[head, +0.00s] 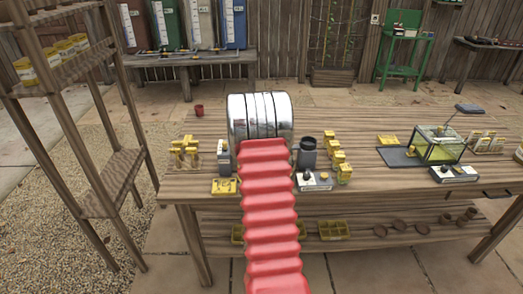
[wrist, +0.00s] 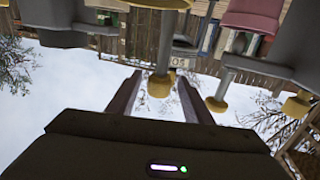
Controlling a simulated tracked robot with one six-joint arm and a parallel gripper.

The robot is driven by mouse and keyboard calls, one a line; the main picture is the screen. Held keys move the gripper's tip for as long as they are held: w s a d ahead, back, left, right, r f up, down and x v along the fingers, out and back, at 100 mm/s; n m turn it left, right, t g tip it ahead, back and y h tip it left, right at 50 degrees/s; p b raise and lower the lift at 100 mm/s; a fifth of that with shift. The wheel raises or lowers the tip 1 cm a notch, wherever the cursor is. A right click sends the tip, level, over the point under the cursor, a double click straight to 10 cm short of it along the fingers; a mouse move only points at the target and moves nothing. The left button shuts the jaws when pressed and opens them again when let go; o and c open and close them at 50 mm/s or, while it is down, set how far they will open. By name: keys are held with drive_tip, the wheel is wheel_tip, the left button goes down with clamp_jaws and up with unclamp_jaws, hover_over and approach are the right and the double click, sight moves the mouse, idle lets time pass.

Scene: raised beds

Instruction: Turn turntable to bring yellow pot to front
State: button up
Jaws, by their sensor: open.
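My gripper (wrist: 160,78) shows in the wrist view with its two dark fingers apart. A grey rod with a yellow round end (wrist: 160,86) shows between the fingers; I cannot tell whether it is touched. The wrist picture looks upside down, with the sky at the bottom. A dull red pot-like thing (wrist: 256,14) is at its top right, and more grey rods with yellow ends (wrist: 216,104) are beside it. I cannot make out a turntable or a yellow pot for sure. In the head view my red arm covers the middle of the bench, and my gripper cannot be made out.
The wooden bench (head: 400,205) carries yellow boxes (head: 336,158), a dark cylinder (head: 306,153), a small red pot (head: 198,111) and a glass-sided tank (head: 438,146). A wooden shelf rack (head: 118,170) stands at the left.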

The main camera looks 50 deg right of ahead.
drive_tip(key=v, duration=0.9)
drive_tip(key=shift+a, duration=0.15)
drive_tip(key=w+a+r+n+t+y, duration=0.2)
drive_tip(key=w+a+r+y, duration=0.2)
drive_tip(key=w+a, duration=0.35)
drive_tip(key=a+r+n+t+y, duration=0.1)
drive_tip(key=a+r+n+y, duration=0.25)
drive_tip(key=a, duration=0.85)
drive_tip(key=a+r+n+y, duration=0.2)
drive_tip(key=a+r+y, duration=0.15)
drive_tip(key=a, duration=0.85)
drive_tip(key=s+a+r+n+g+y, duration=0.1)
drive_tip(key=s+a+n+g+y, duration=0.2)
drive_tip(key=s+a, duration=0.7)
drive_tip(key=s+a+n+g+y, duration=0.2)
drive_tip(key=s+a, duration=0.6)
drive_tip(key=s, duration=0.5)
drive_tip(key=shift+a, duration=0.25)
drive_tip(key=shift+r, duration=0.15)
drive_tip(key=shift+c, duration=0.5)
